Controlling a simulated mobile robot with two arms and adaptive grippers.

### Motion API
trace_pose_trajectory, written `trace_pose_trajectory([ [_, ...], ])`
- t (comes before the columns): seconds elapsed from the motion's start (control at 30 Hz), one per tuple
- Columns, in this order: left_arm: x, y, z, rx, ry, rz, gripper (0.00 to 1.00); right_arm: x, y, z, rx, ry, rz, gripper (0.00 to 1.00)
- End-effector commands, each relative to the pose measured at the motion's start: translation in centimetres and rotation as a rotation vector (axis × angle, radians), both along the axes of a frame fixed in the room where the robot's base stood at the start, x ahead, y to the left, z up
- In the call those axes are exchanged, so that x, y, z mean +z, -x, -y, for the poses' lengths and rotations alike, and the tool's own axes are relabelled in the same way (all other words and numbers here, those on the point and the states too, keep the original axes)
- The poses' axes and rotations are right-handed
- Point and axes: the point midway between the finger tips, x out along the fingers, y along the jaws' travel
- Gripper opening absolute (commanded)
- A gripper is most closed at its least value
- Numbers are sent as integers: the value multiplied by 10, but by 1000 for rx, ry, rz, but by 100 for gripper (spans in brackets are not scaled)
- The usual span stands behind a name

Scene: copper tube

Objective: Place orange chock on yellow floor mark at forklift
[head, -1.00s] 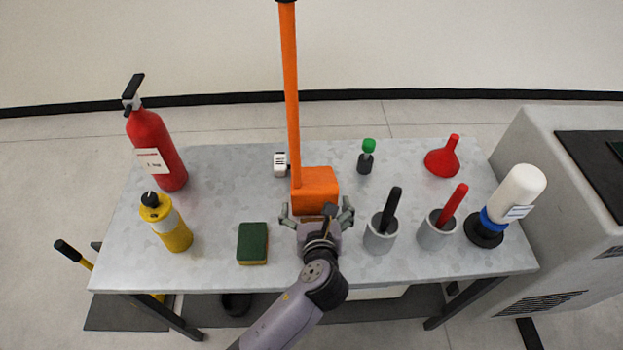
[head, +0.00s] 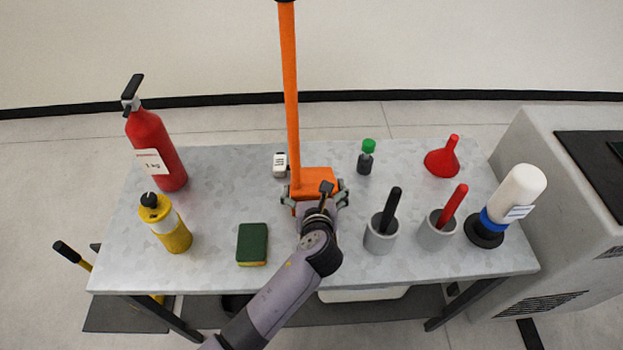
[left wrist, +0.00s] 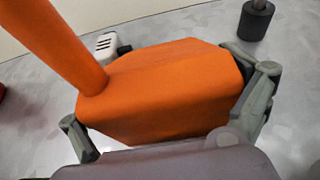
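The orange chock (head: 318,181) is a block with a long upright orange handle (head: 291,90). In the left wrist view the block (left wrist: 165,85) fills the space between the spread fingers (left wrist: 168,115). I see no clear grip on it; contact at the fingertips is hard to judge. My right gripper is not in view. No forklift or yellow floor mark is recognisable.
The table (head: 215,180) also holds a fire extinguisher (head: 158,150), yellow bottle (head: 170,230), sponge (head: 252,243), small white item (head: 280,165), green-capped bottle (head: 366,158), red funnel (head: 442,160), two grey cups (head: 380,237) and a white bottle (head: 518,195). A grey machine (head: 540,150) stands at right.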

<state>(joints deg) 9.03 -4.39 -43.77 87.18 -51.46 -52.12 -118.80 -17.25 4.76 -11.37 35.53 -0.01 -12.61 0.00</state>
Motion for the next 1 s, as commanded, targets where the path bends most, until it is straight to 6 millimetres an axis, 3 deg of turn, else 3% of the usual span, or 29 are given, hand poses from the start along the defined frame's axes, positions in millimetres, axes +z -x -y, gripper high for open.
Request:
trace_pose_trajectory([
  [0.87, -1, 0, -1, 2, -3, 0, 34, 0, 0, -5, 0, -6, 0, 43],
  [0.9, 8, -3, 0, -1, 2, 16, 33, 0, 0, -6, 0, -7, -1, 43],
  [1.0, 8, -3, 0, -1, 2, 16, 33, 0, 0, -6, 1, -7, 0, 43],
])
